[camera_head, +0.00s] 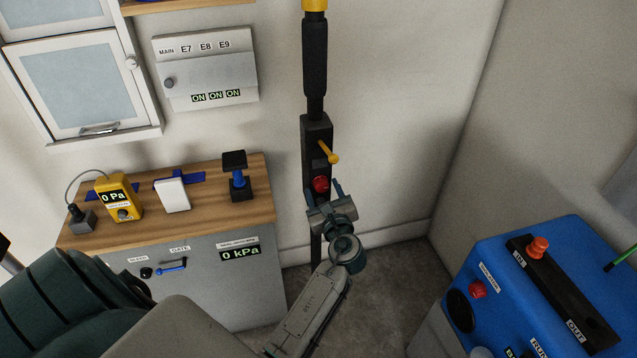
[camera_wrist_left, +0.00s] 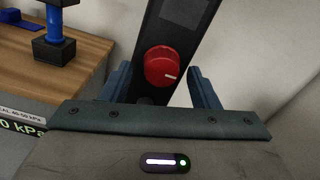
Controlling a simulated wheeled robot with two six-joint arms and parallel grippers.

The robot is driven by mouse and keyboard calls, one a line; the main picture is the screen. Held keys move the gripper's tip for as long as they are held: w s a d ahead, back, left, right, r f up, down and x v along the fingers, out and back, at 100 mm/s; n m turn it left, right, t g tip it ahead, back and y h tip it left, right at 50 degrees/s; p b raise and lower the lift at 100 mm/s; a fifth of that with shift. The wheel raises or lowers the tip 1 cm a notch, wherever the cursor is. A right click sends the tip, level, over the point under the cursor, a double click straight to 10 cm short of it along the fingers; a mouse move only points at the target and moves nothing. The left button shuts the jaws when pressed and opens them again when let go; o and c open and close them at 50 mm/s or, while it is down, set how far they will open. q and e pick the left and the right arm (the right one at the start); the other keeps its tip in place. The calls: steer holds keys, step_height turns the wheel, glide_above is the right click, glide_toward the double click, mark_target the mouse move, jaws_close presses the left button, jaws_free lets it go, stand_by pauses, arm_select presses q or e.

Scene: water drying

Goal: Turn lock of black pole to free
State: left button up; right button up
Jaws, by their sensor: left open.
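The black pole (camera_head: 315,134) stands upright against the wall in the head view, with a black grip above and a yellow lever (camera_head: 329,153) on its box. Its lock is a red round knob (camera_head: 320,184) below the lever. In the left wrist view the red knob (camera_wrist_left: 162,66) is large, with a white mark pointing right. My left gripper (camera_head: 324,188) is open, its fingers (camera_wrist_left: 160,82) on either side of the pole just below the knob. The knob appears ahead of and between the fingertips; I cannot tell whether they touch it. My right gripper is not in view.
A wooden-topped cabinet (camera_head: 240,206) with a yellow gauge (camera_head: 119,199) and a black-and-blue device (camera_head: 238,176) stands at the left. A blue machine (camera_head: 500,250) is at the lower right. Floor (camera_head: 385,280) shows clear between them.

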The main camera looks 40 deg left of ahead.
arm_select(q)
steer(key=shift+w+a, duration=0.1)
steer(key=shift+r, duration=0.15)
steer(key=shift+s+d, duration=0.2)
steer(key=shift+d, duration=0.05)
steer(key=shift+c, duration=1)
steer(key=c, duration=0.8)
steer(key=shift+o, duration=0.2)
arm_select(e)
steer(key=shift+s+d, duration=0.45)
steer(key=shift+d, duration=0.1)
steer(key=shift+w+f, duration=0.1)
